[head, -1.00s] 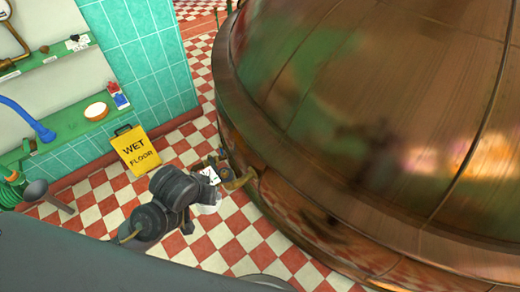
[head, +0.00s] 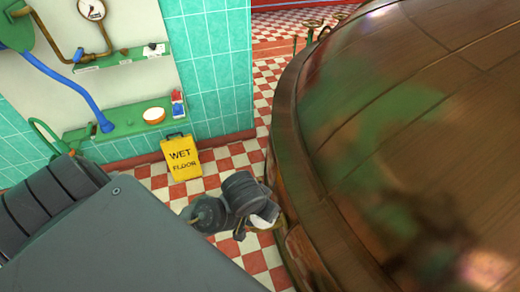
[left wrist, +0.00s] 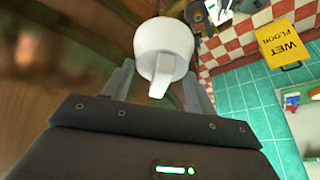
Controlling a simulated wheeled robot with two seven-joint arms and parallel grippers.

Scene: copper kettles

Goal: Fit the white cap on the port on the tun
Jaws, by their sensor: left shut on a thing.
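The white cap (left wrist: 163,45) is a round cup with a narrow tab pointing back toward the wrist. My left gripper (left wrist: 160,74) is shut on it, one grey finger on each side. The copper tun (head: 430,110) fills the right of the head view, and its brown surface (left wrist: 60,40) lies behind the cap in the left wrist view. I cannot make out the port in either current view. My right gripper is not in view.
A yellow wet floor sign (head: 181,157) stands on the red and white checked floor (head: 225,160) by the teal tiled wall (head: 208,60). Green shelves (head: 118,127) hold a bowl (head: 154,115) and small items. A blue hose (head: 68,85) and pressure gauge (head: 91,9) are at left.

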